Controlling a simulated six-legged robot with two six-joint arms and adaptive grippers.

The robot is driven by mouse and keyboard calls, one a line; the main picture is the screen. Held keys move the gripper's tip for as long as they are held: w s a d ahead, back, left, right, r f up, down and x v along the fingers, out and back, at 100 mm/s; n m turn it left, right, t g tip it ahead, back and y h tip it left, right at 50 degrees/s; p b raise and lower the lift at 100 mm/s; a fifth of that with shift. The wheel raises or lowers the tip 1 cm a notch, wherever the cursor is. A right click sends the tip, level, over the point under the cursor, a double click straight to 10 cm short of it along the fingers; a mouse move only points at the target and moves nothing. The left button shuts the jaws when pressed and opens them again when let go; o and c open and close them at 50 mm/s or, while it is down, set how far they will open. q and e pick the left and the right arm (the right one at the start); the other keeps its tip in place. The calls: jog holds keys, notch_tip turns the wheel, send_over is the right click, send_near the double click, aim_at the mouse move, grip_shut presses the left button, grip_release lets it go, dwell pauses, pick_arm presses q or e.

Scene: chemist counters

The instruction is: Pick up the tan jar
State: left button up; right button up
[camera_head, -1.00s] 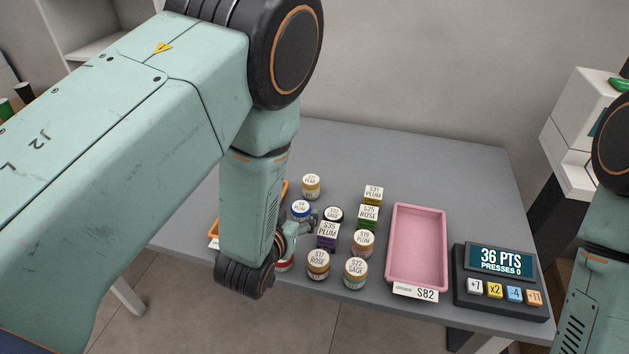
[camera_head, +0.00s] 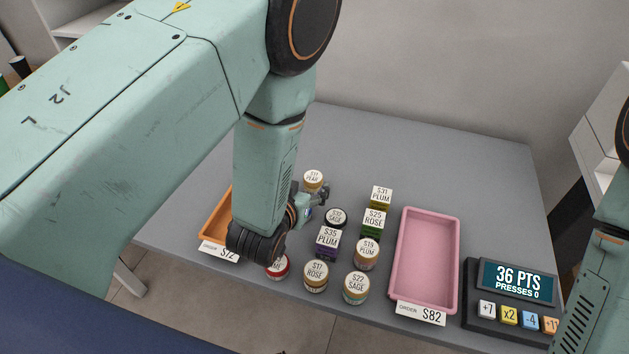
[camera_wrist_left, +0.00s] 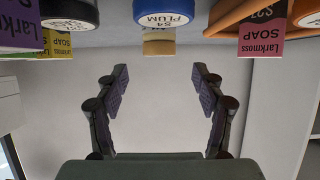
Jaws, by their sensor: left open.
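Several labelled jars stand on the grey counter. The ROSE $17 jar (camera_head: 316,281) and PEAR jar (camera_head: 313,185) are browner or yellower, so which is the tan one is not fully certain. My left gripper (camera_head: 320,198) is open and empty, just in front of the PEAR jar. In the left wrist view its fingers (camera_wrist_left: 160,90) are spread wide, with the blue PLUM jar (camera_wrist_left: 163,43) beyond them and a yellow-tan jar (camera_wrist_left: 159,48) behind that.
A pink tray (camera_head: 453,260) and a button panel (camera_head: 510,297) stand at the right. An orange tray (camera_head: 215,222) is partly hidden by my left arm. Soap boxes (camera_head: 327,242) and other jars crowd around the gripper. The back counter is clear.

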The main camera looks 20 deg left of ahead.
aim_at(312, 178)
pick_arm(q)
jog(key=shift+w+d+f, duration=0.1)
jog(key=shift+w+d, duration=0.1)
jog(key=shift+w, duration=0.05)
jog(key=x, duration=0.5)
jog(key=shift+w+a+f+b, duration=0.2)
jog(key=shift+a+f+b, duration=0.1)
jog(key=shift+f, duration=0.1)
jog(key=shift+w+d, duration=0.1)
jog(key=shift+w, duration=0.05)
jog(key=shift+d+r, duration=0.15)
jog(key=shift+r, duration=0.05)
jog(key=shift+f, duration=0.15)
jog(key=shift+w+f, duration=0.2)
jog(key=shift+w, duration=0.05)
jog(key=c, duration=0.3)
jog(key=shift+s+r, duration=0.3)
jog(key=shift+s, duration=0.05)
jog(key=c, duration=0.5)
jog(key=shift+w+f, duration=0.2)
jog(key=shift+w, duration=0.05)
jog(key=c, duration=0.5)
jog(key=shift+s, duration=0.1)
